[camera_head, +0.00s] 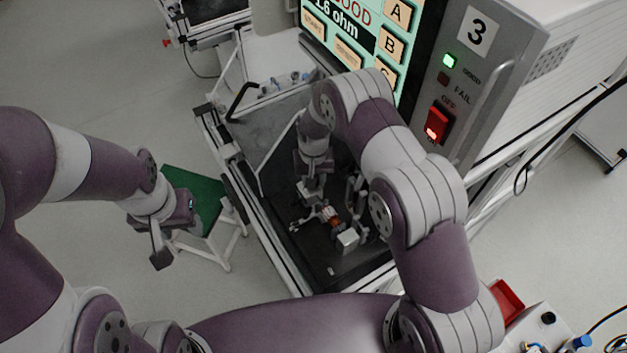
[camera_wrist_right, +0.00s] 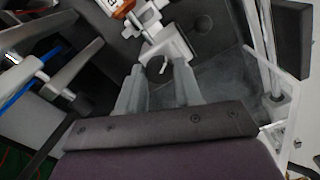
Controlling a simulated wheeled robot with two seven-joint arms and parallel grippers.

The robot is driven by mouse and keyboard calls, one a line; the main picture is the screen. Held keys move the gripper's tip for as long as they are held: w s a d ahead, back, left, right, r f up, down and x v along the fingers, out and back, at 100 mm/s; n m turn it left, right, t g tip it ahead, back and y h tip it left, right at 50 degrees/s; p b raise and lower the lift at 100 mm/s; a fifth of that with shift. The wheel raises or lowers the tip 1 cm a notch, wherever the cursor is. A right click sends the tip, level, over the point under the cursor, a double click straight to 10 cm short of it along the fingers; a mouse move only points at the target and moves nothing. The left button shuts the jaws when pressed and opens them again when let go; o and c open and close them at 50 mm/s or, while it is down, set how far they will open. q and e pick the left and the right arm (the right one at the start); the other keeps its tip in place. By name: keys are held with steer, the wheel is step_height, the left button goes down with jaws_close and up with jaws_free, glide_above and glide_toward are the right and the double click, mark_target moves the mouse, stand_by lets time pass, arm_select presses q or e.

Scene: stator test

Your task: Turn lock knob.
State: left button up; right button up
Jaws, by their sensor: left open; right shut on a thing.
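My right gripper (camera_head: 311,198) reaches down into the black test fixture from above. My left gripper (camera_head: 162,252) is open and empty, well left of the fixture.
The tester (camera_head: 470,85) stands behind, with a green lamp (camera_head: 449,60) lit and "GOOD" and "1.6 ohm" on its screen. A green-topped stand (camera_head: 195,190) is near my left gripper. A red bin (camera_head: 507,301) is at lower right.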

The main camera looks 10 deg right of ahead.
steer(key=m+b, duration=0.2)
steer(key=m, duration=0.1)
steer(key=shift+w+f+m, duration=0.1)
steer(key=shift+m, duration=0.2)
steer(key=m+b, duration=0.2)
steer(key=m, duration=0.1)
steer(key=shift+m, duration=0.3)
steer(key=m+b, duration=0.2)
steer(key=m, duration=0.1)
steer(key=shift+m, duration=0.3)
steer(key=shift+r+m+b, duration=0.2)
steer(key=shift+m+b, duration=0.35)
steer(key=shift+m, duration=1.25)
steer(key=o, duration=1)
steer(key=shift+o, duration=0.2)
steer(key=shift+r, duration=0.1)
